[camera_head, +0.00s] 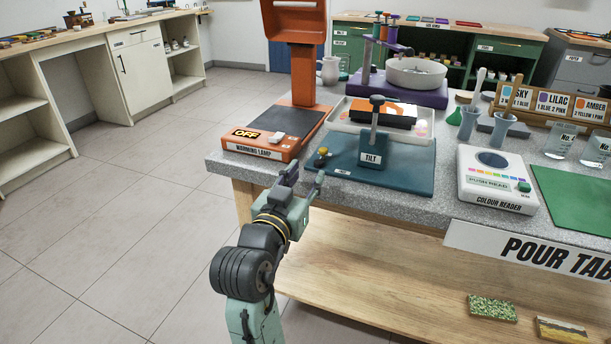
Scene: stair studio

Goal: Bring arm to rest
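My arm reaches up from the bottom of the head view, beside the left front corner of the pour table (350,213). My gripper (304,180) is at the table's front edge, in front of the warming lamp and the teal tilt stand. Its two fingers are apart, with a visible gap between them. I see nothing held between them. Whether a fingertip touches the table edge or the tilt stand's base cannot be told from this view.
The orange warming lamp (262,140), marked OFF, and the teal tilt stand (410,170) are close to my gripper. A colour reader (493,200) and glasses (597,150) stand further right. A lower shelf (400,275) lies underneath. Open floor (110,220) extends left.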

